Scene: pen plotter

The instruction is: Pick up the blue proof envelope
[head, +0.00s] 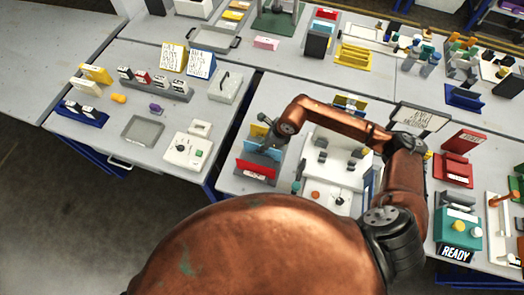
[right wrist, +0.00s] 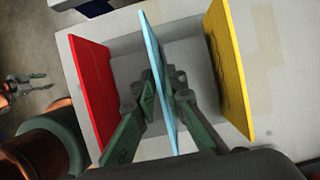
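The blue proof envelope (right wrist: 152,45) is a thin light-blue upright panel, seen nearly edge-on in the right wrist view. It stands between a red panel (right wrist: 88,85) and a yellow panel (right wrist: 228,65) over a grey holder (right wrist: 195,48). My right gripper (right wrist: 159,92) has one finger on each side of the blue envelope, with the tips close against its faces. My left gripper (right wrist: 28,84) shows small at the left edge of the right wrist view, fingers apart and empty.
The red panel (head: 256,169) and yellow panel (head: 259,132) stand close on either side. A white device (head: 328,160) lies to the right under my arm. A separate table (head: 135,100) with trays and small parts is at the left.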

